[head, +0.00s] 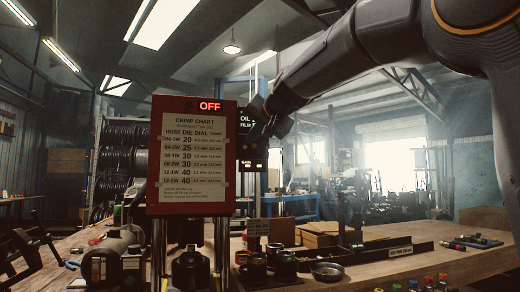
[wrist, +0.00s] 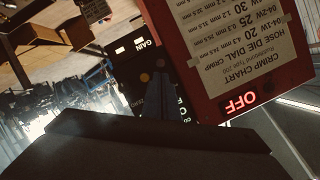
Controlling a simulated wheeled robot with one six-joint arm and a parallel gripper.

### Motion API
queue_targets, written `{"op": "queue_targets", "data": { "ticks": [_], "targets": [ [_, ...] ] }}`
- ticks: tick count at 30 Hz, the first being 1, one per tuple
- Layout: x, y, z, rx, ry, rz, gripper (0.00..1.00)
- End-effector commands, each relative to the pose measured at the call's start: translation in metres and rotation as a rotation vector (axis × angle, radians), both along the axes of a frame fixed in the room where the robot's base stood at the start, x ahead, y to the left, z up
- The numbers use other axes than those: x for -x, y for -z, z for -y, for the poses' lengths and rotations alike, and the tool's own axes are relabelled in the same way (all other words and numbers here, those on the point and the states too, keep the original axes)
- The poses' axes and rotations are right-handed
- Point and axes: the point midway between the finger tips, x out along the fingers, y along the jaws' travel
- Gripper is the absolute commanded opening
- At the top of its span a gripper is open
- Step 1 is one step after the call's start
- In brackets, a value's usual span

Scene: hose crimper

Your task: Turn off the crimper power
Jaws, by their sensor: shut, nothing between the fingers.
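The crimper (head: 232,200) is a red upright box on metal posts, with a crimp chart on its front. A display at its top (head: 210,106) glows red with the word OFF, and also shows upside down in the wrist view (wrist: 238,102). A black side box (head: 251,163) with small lit displays is at the crimper's right; the wrist view shows its GAIN label and an amber knob (wrist: 145,78). My gripper (head: 259,122) is shut and empty beside the red box's right edge, in front of the black box. I cannot tell whether it touches anything. No power switch can be made out.
The wooden bench (head: 375,270) holds dies, a round metal dish (head: 327,271), a black rail (head: 385,252) and a wooden box (head: 325,233). A cylindrical machine (head: 112,262) stands left of the crimper. Hose reels (head: 120,160) are behind.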

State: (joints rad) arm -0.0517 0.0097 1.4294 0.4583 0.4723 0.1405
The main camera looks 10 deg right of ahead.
Motion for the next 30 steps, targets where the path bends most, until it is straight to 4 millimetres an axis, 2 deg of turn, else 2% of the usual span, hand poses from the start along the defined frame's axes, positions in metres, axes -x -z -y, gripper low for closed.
{"op": "queue_targets", "data": {
  "ticks": [9, 16, 24, 30],
  "targets": [
    [0.001, -0.005, 0.005, 0.000, 0.004, 0.000, 0.00],
    [0.007, -0.036, 0.018, -0.001, -0.008, 0.001, 0.00],
    [0.058, -0.023, 0.029, 0.000, -0.009, 0.001, 0.00],
    [0.087, -0.020, 0.038, 0.000, -0.009, 0.001, 0.00]
  ]
}}
